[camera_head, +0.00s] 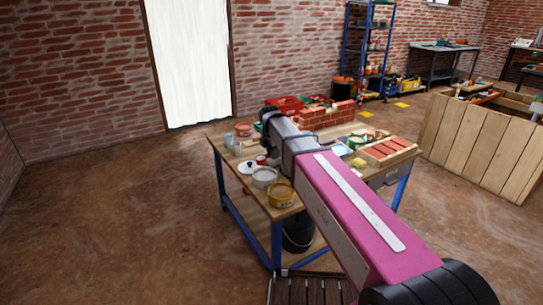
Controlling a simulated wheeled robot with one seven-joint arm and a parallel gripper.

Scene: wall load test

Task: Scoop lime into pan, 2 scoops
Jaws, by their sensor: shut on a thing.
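My pink arm reaches over a wooden workbench (262,212). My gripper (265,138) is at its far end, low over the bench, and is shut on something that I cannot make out. The fingertips are mostly hidden by the wrist. Near the front left of the bench stand a pale grey tub (264,178) and a yellow tub (281,195) with brownish contents. A white round vessel (246,167) is just behind them. I cannot tell which vessel holds lime or which is the pan.
An orange tub (243,129) and red bins (285,104) stand farther back. A small brick wall (326,116) and a wooden tray of bricks (388,150) are at the right. A black bucket (298,236) is below. Floor is clear at left.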

